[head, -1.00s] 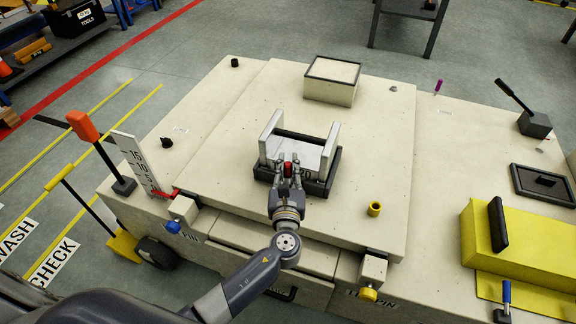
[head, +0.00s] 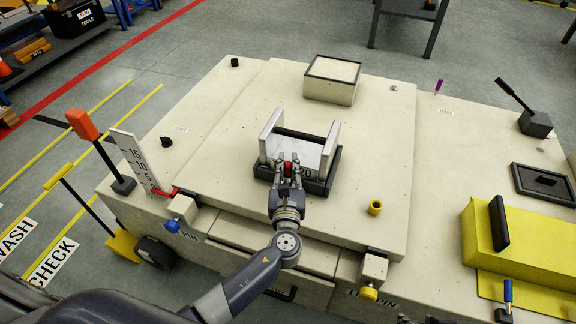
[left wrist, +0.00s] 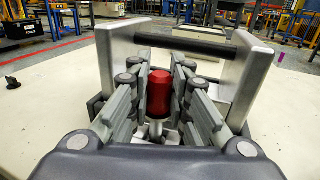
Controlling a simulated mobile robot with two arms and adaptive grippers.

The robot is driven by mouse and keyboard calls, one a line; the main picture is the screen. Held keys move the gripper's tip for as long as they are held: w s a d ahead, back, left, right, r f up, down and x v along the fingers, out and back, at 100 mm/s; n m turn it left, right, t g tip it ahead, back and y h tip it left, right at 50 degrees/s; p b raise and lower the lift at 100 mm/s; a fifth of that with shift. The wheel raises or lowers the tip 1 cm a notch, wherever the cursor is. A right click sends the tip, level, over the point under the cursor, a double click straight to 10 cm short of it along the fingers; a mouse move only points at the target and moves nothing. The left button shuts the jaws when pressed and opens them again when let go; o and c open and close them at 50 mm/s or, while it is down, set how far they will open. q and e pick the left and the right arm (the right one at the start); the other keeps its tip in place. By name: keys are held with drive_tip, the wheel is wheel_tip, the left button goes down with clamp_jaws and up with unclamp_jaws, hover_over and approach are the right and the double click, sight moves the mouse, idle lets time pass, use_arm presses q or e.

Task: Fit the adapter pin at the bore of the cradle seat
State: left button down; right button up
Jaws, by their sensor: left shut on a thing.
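The adapter pin shows as a red knob (head: 288,169) between the fingers of my left gripper (head: 287,176). In the left wrist view the red knob (left wrist: 158,93) stands upright above a bit of metal shank, with the grey fingers (left wrist: 158,100) closed on either side of it. The cradle seat (head: 331,147) has two upright silver side walls, a dark bar across its back and a black base. My left gripper is at its front, with the pin between the walls. The bore and the pin's lower end are hidden, so I cannot tell whether they touch.
The cradle stands on a wide cream deck (head: 225,140). A cream box (head: 331,90) stands behind it and a yellow ring-shaped piece (head: 375,208) lies to its right. A white scale plate (head: 136,160) and an orange-handled lever (head: 82,124) stand left. The deck beside the cradle is mostly clear.

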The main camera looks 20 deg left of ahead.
use_arm(q)
drive_tip(key=shift+s+f, duration=0.15)
drive_tip(key=shift+f, duration=0.35)
use_arm(e)
drive_tip(key=shift+s+f, duration=0.1)
drive_tip(key=shift+s, duration=0.05)
use_arm(q)
drive_tip(key=shift+r+p, duration=0.6)
drive_tip(key=shift+p, duration=0.15)
drive_tip(key=shift+r, duration=0.25)
use_arm(e)
drive_tip(key=s, duration=0.1)
drive_tip(key=s+d+g, duration=0.1)
drive_tip(key=s, duration=0.1)
drive_tip(key=shift+r+g, duration=0.2)
drive_tip(key=shift+g, duration=0.1)
use_arm(q)
drive_tip(key=shift+r, duration=0.1)
drive_tip(key=shift+p, duration=0.5)
use_arm(e)
drive_tip(key=shift+w+r, duration=0.1)
drive_tip(key=shift+r, duration=0.3)
drive_tip(key=shift+f, duration=0.3)
use_arm(q)
drive_tip(key=shift+f+b, duration=0.45)
use_arm(e)
drive_tip(key=shift+f, duration=0.25)
